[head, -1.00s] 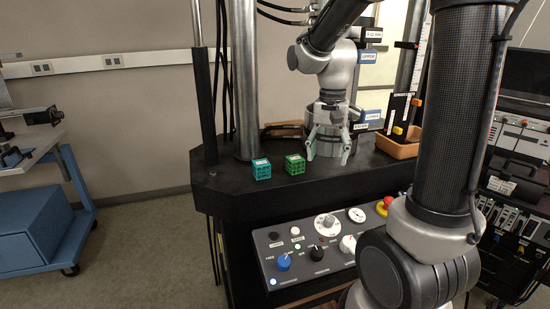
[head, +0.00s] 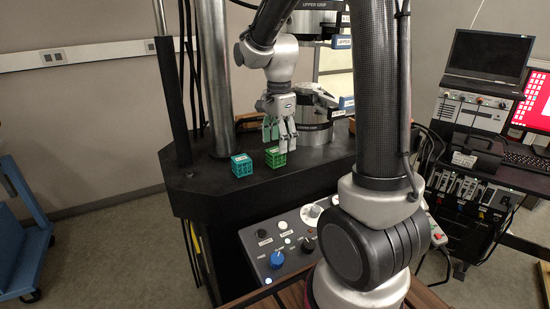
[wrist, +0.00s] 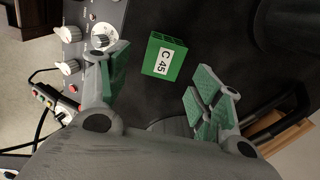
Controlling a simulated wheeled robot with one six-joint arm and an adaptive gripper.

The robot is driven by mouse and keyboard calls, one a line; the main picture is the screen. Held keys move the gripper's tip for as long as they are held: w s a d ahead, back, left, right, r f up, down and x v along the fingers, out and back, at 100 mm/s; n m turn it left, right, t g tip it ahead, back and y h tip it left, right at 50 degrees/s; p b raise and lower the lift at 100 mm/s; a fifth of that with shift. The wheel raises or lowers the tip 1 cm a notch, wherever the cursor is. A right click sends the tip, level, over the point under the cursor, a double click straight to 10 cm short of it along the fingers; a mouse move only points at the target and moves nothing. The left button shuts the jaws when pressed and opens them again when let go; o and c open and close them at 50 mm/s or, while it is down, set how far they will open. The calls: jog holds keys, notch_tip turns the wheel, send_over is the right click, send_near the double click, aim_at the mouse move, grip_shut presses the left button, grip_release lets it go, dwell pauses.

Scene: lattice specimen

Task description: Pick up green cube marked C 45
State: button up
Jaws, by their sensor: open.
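The green cube (head: 275,157) stands on the black bench top (head: 210,185), to the right of a teal cube. In the wrist view the green cube (wrist: 164,58) shows a white label reading C 45. My gripper (head: 280,146) points down just above and behind the green cube, with its green-padded fingers spread. In the wrist view my gripper (wrist: 160,85) is open, with one finger on each side of the cube's place in the picture and the cube beyond the tips. Nothing is between the fingers.
The teal cube (head: 241,165) stands close to the left of the green one. A steel column (head: 214,80) rises behind them. A grip fixture marked lower grip (head: 313,133) stands behind and right of my gripper. A control panel (head: 285,245) with knobs sits below the bench's front edge.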

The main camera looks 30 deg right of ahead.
notch_tip(320, 180, down, 4)
jog(key=shift+w+f, duration=0.1)
jog(key=shift+f, duration=0.1)
jog(key=c, duration=1)
jog(key=shift+r, duration=0.1)
